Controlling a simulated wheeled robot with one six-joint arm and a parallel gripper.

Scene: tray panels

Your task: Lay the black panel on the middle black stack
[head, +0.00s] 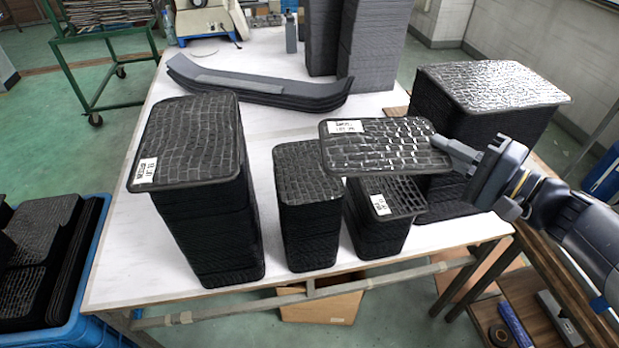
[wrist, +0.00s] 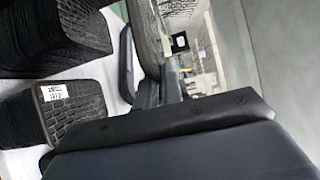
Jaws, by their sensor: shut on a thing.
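My gripper (head: 455,155) is shut on the right edge of a black panel (head: 395,150) with a cobbled pattern and a white label at its left corner. The panel is held about level, above the front stacks. A short black stack (head: 308,215) without a visible label stands in the middle, left of and lower than the panel. Another short black stack (head: 378,232) with a label is partly hidden beneath the panel. In the wrist view the panel (wrist: 143,35) is seen edge-on beyond my gripper (wrist: 172,90); a labelled stack (wrist: 75,115) shows at left.
A tall black stack (head: 205,215) stands on the left of the white table (head: 120,250), and a wide one (head: 480,100) on the right. Curved dark parts (head: 260,88) and grey stacks (head: 375,40) lie behind. A blue crate (head: 85,270) holds panels at lower left.

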